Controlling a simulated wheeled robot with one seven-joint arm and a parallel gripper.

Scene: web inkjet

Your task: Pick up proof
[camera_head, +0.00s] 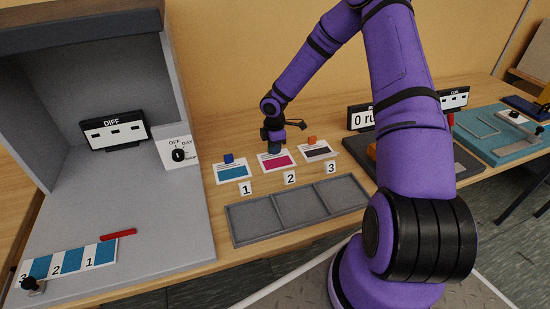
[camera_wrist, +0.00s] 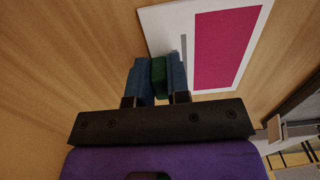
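Three proof cards lie in a row on the wooden table: a teal one (camera_head: 231,172), a magenta one (camera_head: 277,163) and a dark one (camera_head: 318,152). The teal card bears a blue block (camera_head: 228,158) and the dark card an orange block (camera_head: 312,140). My gripper (camera_head: 275,148) points down at the back edge of the magenta card. In the wrist view its blue fingers (camera_wrist: 158,78) press on both sides of a green block (camera_wrist: 158,70) at the edge of the magenta card (camera_wrist: 226,46). The block's underside is hidden.
Number tags 1, 2 and 3 (camera_head: 290,178) stand before the cards. A grey three-compartment tray (camera_head: 233,228) is empty in front. A grey viewing booth (camera_head: 190,225) with a DIFF display (camera_head: 114,133) stands left; a black-based device and teal board (camera_head: 500,145) are right.

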